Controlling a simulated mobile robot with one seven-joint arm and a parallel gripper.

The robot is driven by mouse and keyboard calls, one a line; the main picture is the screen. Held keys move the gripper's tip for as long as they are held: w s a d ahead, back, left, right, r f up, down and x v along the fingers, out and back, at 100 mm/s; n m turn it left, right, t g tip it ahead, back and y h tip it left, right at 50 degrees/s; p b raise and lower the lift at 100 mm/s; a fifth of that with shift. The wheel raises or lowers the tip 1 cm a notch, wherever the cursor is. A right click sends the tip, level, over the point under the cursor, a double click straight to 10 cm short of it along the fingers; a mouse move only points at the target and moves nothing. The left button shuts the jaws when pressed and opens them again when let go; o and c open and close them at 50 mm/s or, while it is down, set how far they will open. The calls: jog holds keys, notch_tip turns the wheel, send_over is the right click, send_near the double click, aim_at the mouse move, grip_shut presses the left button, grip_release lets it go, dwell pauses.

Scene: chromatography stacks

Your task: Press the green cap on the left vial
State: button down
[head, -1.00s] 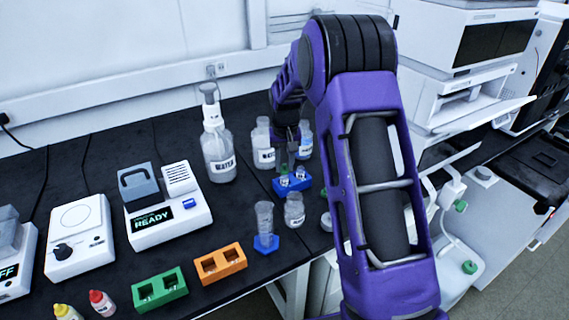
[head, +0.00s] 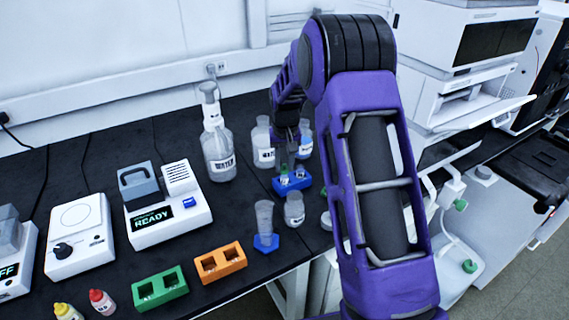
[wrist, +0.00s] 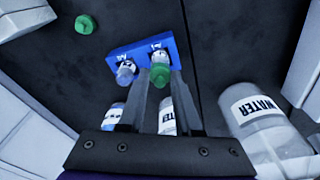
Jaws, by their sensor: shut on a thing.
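A blue rack (head: 294,185) holds two vials on the black bench; it also shows in the wrist view (wrist: 146,45). The left vial (head: 284,172) carries a green cap (wrist: 160,74), seen on the right in the wrist view. The other vial (wrist: 126,75) has a clear top with no green on it. My gripper (wrist: 162,70) comes down over the left vial, one finger on each side of the green cap, shut on it. How far the cap is seated on the vial cannot be told.
A loose green cap (wrist: 85,24) lies on the bench near the rack. A wash bottle labelled WATER (head: 219,155) and other bottles (head: 264,150) stand close by. A clear jar (head: 294,210) and a clear cylinder on a blue base (head: 264,222) stand in front.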

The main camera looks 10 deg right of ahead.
dwell(0.3)
jog(key=c, duration=0.5)
grip_release()
jog(key=o, duration=0.5)
jog(key=shift+c, duration=0.2)
jog(key=shift+r+p, duration=2.35)
jog(key=shift+r, duration=1.15)
grip_shut()
